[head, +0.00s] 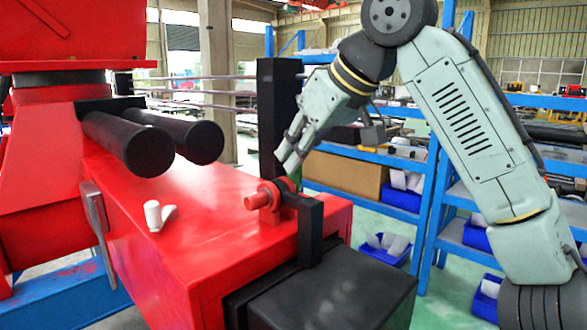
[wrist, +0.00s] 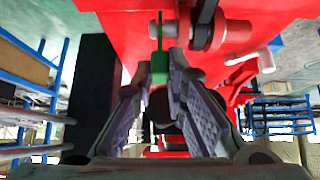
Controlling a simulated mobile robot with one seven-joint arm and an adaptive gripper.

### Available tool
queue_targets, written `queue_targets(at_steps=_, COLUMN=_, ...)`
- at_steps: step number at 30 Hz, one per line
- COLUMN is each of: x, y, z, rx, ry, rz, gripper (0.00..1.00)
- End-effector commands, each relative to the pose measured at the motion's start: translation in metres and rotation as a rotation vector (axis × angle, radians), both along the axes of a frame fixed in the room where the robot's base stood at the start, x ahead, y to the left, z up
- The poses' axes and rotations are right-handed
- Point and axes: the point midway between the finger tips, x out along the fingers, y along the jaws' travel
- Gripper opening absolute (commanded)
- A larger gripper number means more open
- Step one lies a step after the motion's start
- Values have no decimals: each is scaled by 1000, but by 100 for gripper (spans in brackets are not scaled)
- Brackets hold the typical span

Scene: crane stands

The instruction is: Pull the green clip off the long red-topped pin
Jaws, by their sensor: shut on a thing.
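The red pin (head: 262,197) lies sideways on top of the red beam, beside a black upright bracket. My gripper (wrist: 160,68) is shut on the clip's body, one finger on each side. In the head view my gripper (head: 286,162) comes down from the upper right and mostly hides the clip.
A tall black post (head: 278,115) stands close behind my gripper. A black bracket (head: 311,230) is just in front of the pin. Two black cylinders (head: 150,145) stick out at left. Small white pegs (head: 154,216) lie on the beam. Blue shelves (head: 365,180) stand behind.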

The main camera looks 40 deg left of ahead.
Motion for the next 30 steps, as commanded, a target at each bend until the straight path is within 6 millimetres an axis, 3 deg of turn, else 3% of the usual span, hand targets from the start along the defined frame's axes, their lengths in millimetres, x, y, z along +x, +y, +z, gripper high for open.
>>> queue_targets(at_steps=16, x=0, y=0, z=2, rx=1, ry=-1, rz=-1, gripper=0)
queue_targets(at_steps=30, x=0, y=0, z=26, rx=1, ry=-1, rz=-1, gripper=0)
